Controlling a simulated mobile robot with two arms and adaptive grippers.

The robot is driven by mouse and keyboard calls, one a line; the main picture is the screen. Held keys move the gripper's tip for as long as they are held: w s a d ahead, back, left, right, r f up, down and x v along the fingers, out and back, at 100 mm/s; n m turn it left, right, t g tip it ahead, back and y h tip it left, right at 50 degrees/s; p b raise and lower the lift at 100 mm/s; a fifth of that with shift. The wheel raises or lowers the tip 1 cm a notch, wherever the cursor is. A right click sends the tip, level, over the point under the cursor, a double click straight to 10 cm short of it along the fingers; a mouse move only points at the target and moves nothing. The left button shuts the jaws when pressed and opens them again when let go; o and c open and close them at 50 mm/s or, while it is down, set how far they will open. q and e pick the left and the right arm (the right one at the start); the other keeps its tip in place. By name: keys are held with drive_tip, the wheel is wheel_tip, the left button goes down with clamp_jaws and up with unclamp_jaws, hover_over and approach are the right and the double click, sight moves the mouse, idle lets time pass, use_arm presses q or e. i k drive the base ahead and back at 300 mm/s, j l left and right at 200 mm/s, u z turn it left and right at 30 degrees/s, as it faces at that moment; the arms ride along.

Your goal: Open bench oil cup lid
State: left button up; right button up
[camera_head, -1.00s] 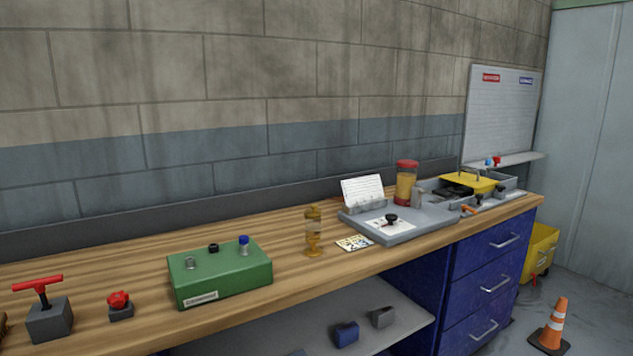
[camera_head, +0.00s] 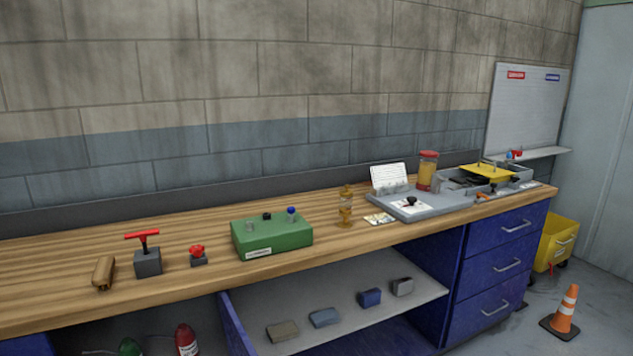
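The likely bench oil cup (camera_head: 345,208) is a small amber and brass cup standing upright on the wooden bench (camera_head: 60,289), right of the green box. Its top looks capped, but it is too small to tell the lid's exact state. A green box (camera_head: 272,238) with a blue-topped post, a black knob and a grey post stands left of it. Neither of my grippers shows in the head view.
A grey block with a red T-handle (camera_head: 147,262), a red knob (camera_head: 197,256) and a brown block (camera_head: 104,273) stand on the left. A grey tray (camera_head: 425,206) and red-lidded jar (camera_head: 427,171) stand right. An orange cone (camera_head: 565,308) is on the floor.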

sight(347, 191)
drive_tip(key=i+l+u, duration=0.15)
drive_tip(key=u, duration=0.3)
drive_tip(key=i+l+u, duration=0.1)
drive_tip(key=u, duration=0.35)
drive_tip(key=l+u, duration=0.3)
drive_tip(key=u, duration=0.15)
drive_tip(key=i+l, duration=0.05)
